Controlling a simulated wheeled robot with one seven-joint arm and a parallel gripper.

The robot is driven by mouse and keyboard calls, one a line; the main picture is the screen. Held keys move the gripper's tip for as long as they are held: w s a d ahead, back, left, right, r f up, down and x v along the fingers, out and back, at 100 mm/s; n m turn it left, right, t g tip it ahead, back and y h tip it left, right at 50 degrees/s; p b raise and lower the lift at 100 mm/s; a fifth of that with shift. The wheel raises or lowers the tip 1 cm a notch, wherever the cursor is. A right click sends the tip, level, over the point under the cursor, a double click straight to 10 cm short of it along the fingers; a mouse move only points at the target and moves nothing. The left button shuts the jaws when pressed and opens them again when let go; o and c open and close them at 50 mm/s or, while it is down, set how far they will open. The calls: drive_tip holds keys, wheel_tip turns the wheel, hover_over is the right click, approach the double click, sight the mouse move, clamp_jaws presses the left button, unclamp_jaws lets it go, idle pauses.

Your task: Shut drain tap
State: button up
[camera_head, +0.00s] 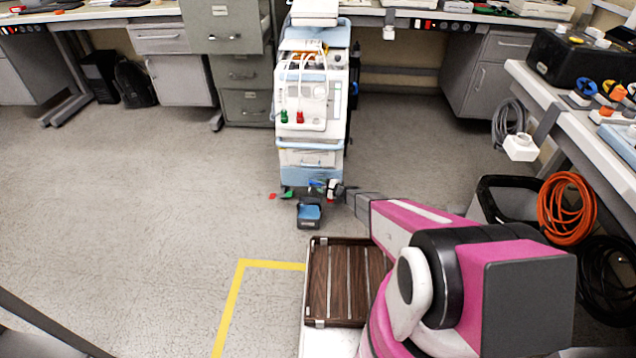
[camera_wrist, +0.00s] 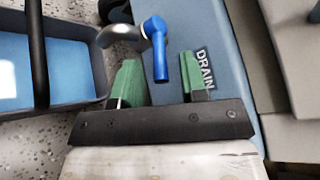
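The drain tap (camera_wrist: 158,50) shows in the wrist view as a blue lever on a grey metal elbow spout (camera_wrist: 117,34). Its free end points down the picture towards my gripper. A DRAIN label (camera_wrist: 205,68) sits to its right on the blue-grey machine base. My gripper (camera_wrist: 159,72) is open, with one green fingertip on each side of the lever's lower end. I cannot tell whether either finger touches it. In the head view the tap is too small to make out at the foot of the pump machine (camera_head: 312,105).
A dark bin with blue inside (camera_head: 309,212) stands on the floor before the machine; it also shows left of the tap in the wrist view (camera_wrist: 60,108). A brown slatted tray (camera_head: 340,282) is nearer me. Benches line the back and right. Floor at left is clear.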

drive_tip(key=shift+x, duration=0.9)
clamp_jaws()
drive_tip(key=shift+w+n+g+y, duration=0.3)
drive_tip(key=shift+n+g+y, duration=0.1)
drive_tip(key=shift+n+g, duration=0.4)
unclamp_jaws()
